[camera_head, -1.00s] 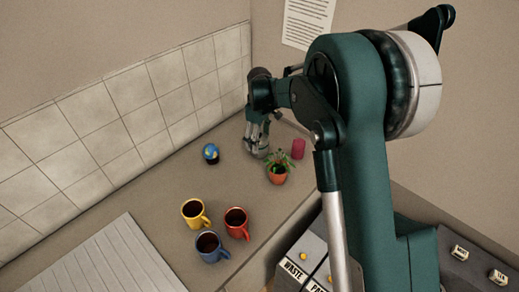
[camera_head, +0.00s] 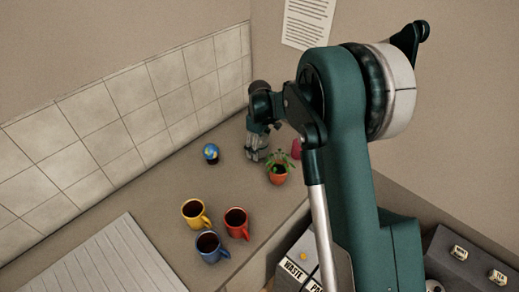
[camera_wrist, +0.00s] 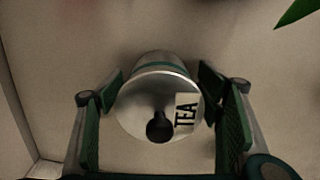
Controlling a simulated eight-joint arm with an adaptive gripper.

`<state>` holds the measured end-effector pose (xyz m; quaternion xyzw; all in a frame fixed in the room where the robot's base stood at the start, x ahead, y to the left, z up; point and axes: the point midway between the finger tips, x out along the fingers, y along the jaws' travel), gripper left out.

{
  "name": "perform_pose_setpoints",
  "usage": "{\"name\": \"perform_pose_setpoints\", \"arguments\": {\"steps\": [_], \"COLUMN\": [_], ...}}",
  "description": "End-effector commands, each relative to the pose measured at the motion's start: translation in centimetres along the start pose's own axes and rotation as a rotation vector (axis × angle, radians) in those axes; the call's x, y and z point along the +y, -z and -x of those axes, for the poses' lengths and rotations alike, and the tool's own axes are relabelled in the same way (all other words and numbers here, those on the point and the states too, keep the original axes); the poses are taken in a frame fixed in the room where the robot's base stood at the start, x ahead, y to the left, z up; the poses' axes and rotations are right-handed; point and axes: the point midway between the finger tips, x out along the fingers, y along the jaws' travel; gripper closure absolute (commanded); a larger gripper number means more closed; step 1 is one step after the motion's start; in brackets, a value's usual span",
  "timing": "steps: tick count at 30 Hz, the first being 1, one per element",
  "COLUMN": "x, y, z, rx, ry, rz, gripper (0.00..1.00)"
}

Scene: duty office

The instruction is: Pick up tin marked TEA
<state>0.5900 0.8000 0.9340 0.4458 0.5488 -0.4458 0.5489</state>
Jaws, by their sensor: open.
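The tin marked TEA (camera_wrist: 150,92) is a silvery round tin with a dark knob on its lid and a pale label reading TEA. In the wrist view it sits between the two green-padded fingers of my gripper (camera_wrist: 160,88), which are open on either side of it. Narrow gaps seem to show beside the tin; I cannot tell whether either pad touches it. In the head view my gripper (camera_head: 257,150) points down at the counter's far corner and largely hides the tin.
A potted plant (camera_head: 279,179) stands close to the right of my gripper, with a red object (camera_head: 296,149) behind it, partly hidden by my arm. A blue-and-yellow ball-like object (camera_head: 211,152) is to the left. Yellow (camera_head: 191,211), red (camera_head: 236,222) and blue (camera_head: 208,246) mugs stand nearer.

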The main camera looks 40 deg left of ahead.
Motion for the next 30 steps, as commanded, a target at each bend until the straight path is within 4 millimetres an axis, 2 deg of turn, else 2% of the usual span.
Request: {"name": "perform_pose_setpoints", "arguments": {"steps": [10, 18, 19, 30], "x": [0.00, 0.00, 0.00, 0.00], "y": [0.00, 0.00, 0.00, 0.00], "z": [0.02, 0.02, 0.02, 0.46], "rx": [0.000, 0.000, 0.000, 0.000], "ry": [0.000, 0.000, 0.000, 0.000], "rz": [0.000, 0.000, 0.000, 0.000], "gripper": [0.35, 0.69, 0.71, 0.71]}}
